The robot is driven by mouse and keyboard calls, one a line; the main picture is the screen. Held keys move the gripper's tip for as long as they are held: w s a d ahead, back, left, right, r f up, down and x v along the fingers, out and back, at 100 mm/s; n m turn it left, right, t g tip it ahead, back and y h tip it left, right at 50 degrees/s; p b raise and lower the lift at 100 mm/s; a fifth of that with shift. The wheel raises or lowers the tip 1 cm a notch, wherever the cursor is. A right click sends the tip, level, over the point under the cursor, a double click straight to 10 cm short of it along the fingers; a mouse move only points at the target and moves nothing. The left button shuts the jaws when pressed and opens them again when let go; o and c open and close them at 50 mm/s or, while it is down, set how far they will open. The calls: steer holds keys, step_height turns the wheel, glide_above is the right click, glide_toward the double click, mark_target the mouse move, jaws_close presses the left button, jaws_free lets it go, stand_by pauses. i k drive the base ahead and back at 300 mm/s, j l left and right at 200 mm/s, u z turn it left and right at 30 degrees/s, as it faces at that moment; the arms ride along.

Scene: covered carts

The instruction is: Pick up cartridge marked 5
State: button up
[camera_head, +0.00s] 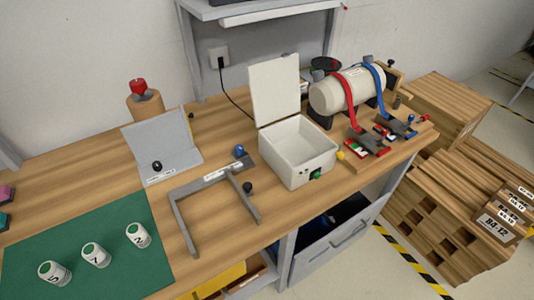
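The cartridge marked 5 (54,273) is a small white cylinder with a black numeral. It stands upright on the green mat (120,225) at the lower left of the head view. To its right stand two similar white cartridges, one marked 7 (96,255) and one marked 2 (138,235). The three form a slanting row with gaps between them. My gripper is not visible in the head view.
A grey bracket frame (180,222) stands right of the mat. Behind are a grey angled stand (165,148) and a white open-lidded box (300,160). A strapped cream cylinder (345,90) sits at the back right. The mat around the cartridges is clear.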

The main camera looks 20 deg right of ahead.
mark_target(51, 271)
steer(key=u, duration=1.25)
steer(key=i+j+z, duration=0.15)
steer(key=j, duration=0.4)
steer(key=i+j+z, duration=0.15)
steer(key=j, duration=0.45)
steer(key=i+j+z, duration=0.15)
steer(key=j, duration=0.45)
steer(key=i+j+z, duration=0.2)
steer(key=j, duration=0.45)
steer(key=i+j+z, duration=0.15)
steer(key=j, duration=0.45)
steer(key=k, duration=0.05)
